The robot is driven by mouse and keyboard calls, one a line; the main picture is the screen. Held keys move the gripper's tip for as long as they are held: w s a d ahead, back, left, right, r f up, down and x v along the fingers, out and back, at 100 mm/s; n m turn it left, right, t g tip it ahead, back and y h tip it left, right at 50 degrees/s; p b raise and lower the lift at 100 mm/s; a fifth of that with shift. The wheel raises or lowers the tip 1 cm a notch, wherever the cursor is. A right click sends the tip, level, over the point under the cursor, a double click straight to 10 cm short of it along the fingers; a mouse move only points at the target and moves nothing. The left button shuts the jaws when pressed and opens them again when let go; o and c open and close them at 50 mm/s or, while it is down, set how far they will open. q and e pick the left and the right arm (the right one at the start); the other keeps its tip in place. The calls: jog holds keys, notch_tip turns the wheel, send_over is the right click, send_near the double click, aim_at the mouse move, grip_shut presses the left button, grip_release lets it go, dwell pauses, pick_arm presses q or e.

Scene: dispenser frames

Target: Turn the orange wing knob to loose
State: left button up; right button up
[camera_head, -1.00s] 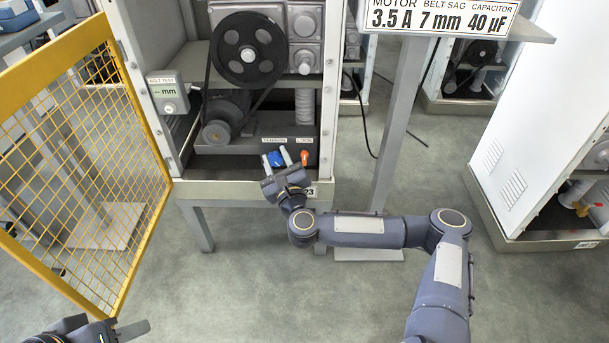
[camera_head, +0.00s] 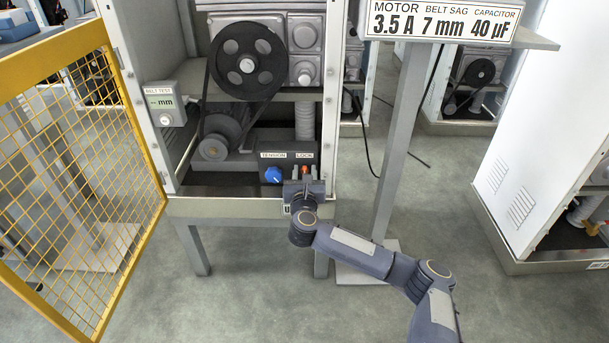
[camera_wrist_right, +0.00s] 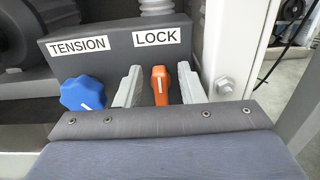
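The orange wing knob (camera_wrist_right: 160,86) sits under the LOCK label (camera_wrist_right: 157,38) in the right wrist view, its wing close to upright with a white mark on it. In the head view the orange knob (camera_head: 305,170) shows just above my right gripper. My right gripper (camera_wrist_right: 160,88) is open, with one finger on each side of the knob; gaps show between the knob and both fingers. The right gripper (camera_head: 304,174) also shows in the head view at the cabinet's front edge. My left gripper is not visible in the head view.
A blue TENSION knob (camera_wrist_right: 82,93) is just left of the fingers. A bolted white cabinet post (camera_wrist_right: 238,50) stands close on the right. The yellow mesh door (camera_head: 150,140) stands open at left. A sign (camera_head: 443,20) on a post (camera_head: 398,130) stands at right.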

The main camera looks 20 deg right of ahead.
grip_shut()
